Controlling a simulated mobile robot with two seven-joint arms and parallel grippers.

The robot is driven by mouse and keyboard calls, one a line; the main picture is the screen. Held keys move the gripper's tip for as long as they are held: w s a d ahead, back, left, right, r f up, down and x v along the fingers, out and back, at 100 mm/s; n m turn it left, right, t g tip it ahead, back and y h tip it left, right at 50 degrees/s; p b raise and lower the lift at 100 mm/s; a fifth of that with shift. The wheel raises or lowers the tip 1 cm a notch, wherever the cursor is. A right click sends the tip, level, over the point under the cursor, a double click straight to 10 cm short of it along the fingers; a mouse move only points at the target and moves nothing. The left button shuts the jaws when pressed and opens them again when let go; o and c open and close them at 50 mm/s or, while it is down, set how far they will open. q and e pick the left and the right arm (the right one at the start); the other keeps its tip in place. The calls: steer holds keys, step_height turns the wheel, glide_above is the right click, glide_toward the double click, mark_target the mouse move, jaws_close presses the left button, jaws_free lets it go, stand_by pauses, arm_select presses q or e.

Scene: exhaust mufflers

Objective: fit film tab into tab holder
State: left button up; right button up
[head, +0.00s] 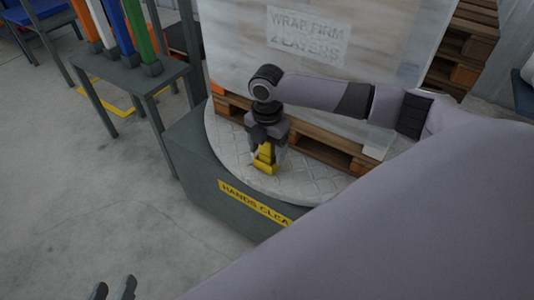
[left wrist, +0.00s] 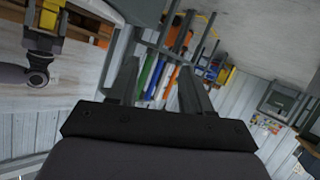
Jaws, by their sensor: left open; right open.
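A small yellow piece (head: 264,158) is at the front edge of the round turntable, directly below my right gripper (head: 267,150). I cannot tell whether it is the film tab, the tab holder or both. My right gripper is open, pointing down, with its fingers around or just beside the yellow piece; contact is unclear. The left wrist view also shows the yellow piece (left wrist: 48,19), at the upper left. My left gripper (head: 113,289) shows only its fingertips at the bottom left of the head view. It is open and empty, with both fingers apart in the left wrist view (left wrist: 158,85).
The turntable (head: 225,130) carries a wooden pallet (head: 320,147) with a wrapped load (head: 310,50) close behind my right gripper. A grey rack (head: 150,80) with coloured rolls stands at the left. The floor at front left is clear.

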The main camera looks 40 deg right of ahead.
steer(key=c, duration=1.1)
steer(key=shift+o, duration=0.2)
steer(key=shift+r, duration=0.1)
